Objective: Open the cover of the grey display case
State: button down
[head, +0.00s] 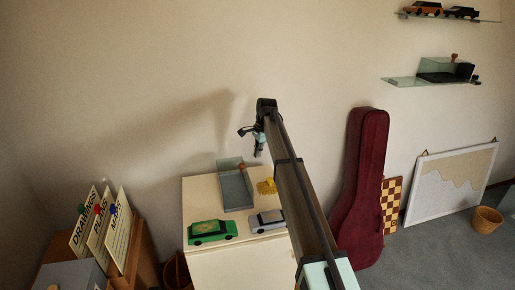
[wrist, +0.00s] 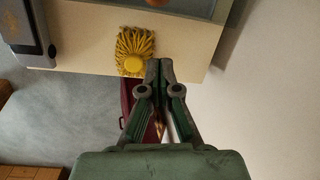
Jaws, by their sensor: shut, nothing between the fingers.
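The grey display case (head: 236,190) sits on top of a cream cabinet, with a glassy panel and a small orange-brown knob (head: 242,166) at its far end. I cannot tell clearly whether the cover is up or down. Part of the case (wrist: 195,8) shows at the top edge of the wrist view, cut off by the frame. My gripper (head: 257,153) is shut and empty, pointing down, above and to the right of the case in the head view. In the wrist view its fingertips (wrist: 160,64) are together beside a yellow brush-like thing (wrist: 134,52).
A green toy car (head: 211,232) and a silver one (head: 267,221) stand at the front of the cabinet top (head: 197,196). A maroon instrument case (head: 362,185) leans on the wall at right. Glass shelves above hold a dark case (head: 445,72) and cars.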

jog(key=s+a+f+p, duration=0.1)
jog(key=a+f+p, duration=0.2)
jog(key=a+f, duration=0.1)
jog(key=shift+s+f+p, duration=0.3)
jog(key=shift+s, duration=0.05)
jog(key=shift+r, duration=0.15)
dwell(0.3)
